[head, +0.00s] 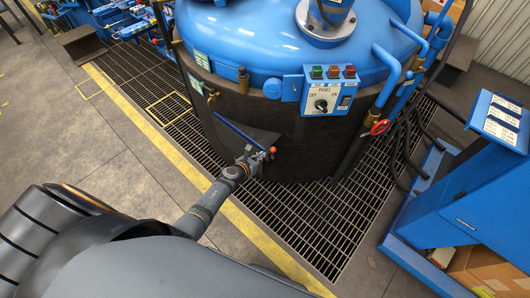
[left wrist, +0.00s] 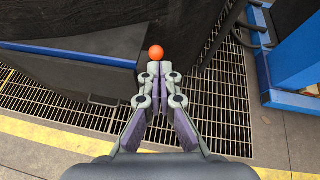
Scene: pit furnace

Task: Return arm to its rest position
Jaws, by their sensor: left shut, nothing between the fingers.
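My left arm reaches forward across the floor in the head view, and its gripper (head: 262,158) is near the dark lower side of the blue furnace (head: 250,40). In the left wrist view the left gripper (left wrist: 160,68) is shut with its fingers together and nothing between them. An orange ball-shaped knob (left wrist: 156,52) shows just beyond the fingertips; I cannot tell whether they touch it. The knob also shows in the head view (head: 272,150), beside a dark panel with a blue edge (head: 240,133) on the furnace side. My right gripper is not in view.
A control panel (head: 330,90) with buttons and a switch is on the furnace front. A red valve wheel (head: 380,127) and hoses are to its right. A blue cabinet (head: 470,190) stands at right. Floor grating (head: 300,215) surrounds the furnace; open concrete (head: 120,150) lies left.

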